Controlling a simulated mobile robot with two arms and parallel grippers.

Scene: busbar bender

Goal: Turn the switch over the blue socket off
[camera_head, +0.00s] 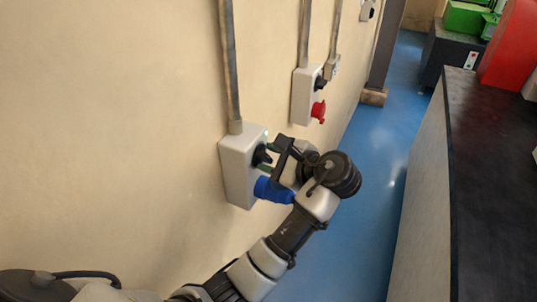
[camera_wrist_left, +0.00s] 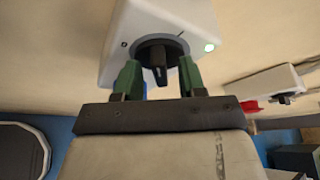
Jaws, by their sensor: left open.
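The switch (camera_head: 262,155) is a black rotary knob on a light grey box (camera_head: 234,165) fixed to the wall. The blue socket (camera_head: 272,190) sticks out below the knob. In the left wrist view the knob (camera_wrist_left: 157,60) shows between the two green fingertips, with its pointer bar upright in the picture. A lit green lamp (camera_wrist_left: 209,47) is on the box face beside it. My left gripper (camera_head: 271,158) is open, with its fingers on either side of the knob; it also shows in the left wrist view (camera_wrist_left: 158,78). I cannot tell whether the fingers touch the knob. My right gripper is not in view.
A second wall box (camera_head: 301,95) with a black knob and red socket (camera_head: 318,111) is farther along the wall. Conduits run up the wall. A dark-topped counter (camera_head: 490,150) stands at the right, with blue floor (camera_head: 370,200) free between.

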